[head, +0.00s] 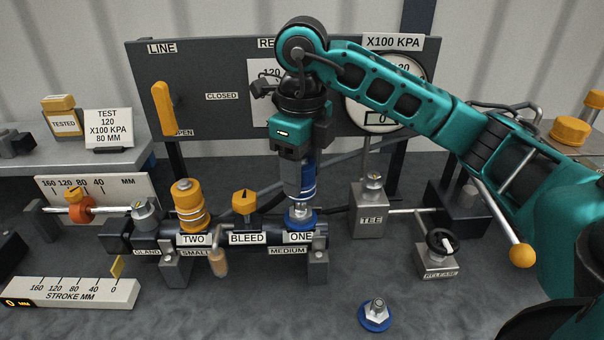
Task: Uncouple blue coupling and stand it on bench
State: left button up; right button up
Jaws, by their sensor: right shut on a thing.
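The blue coupling (307,180) is upright above port ONE of the dark manifold (345,232), under my right gripper (297,160). The right gripper points down and is shut on the coupling's upper part, which its jaws partly hide. Below the coupling is a silver fitting with a blue collar (301,220) on port ONE. I cannot tell whether the coupling still sits on this fitting or is just clear of it. The bench (230,310) is dark grey. My left gripper is not in view.
A silver nipple on a blue ring (375,316) stands on the front bench. An orange coupling (190,207) is on port TWO, beside the BLEED knob (245,203). The TEE block (370,208) and RELEASE valve (437,255) stand right. The front middle bench is clear.

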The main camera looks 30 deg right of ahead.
jog(key=shift+r, duration=0.3)
jog(key=shift+r, duration=1.85)
jog(key=shift+f, duration=0.1)
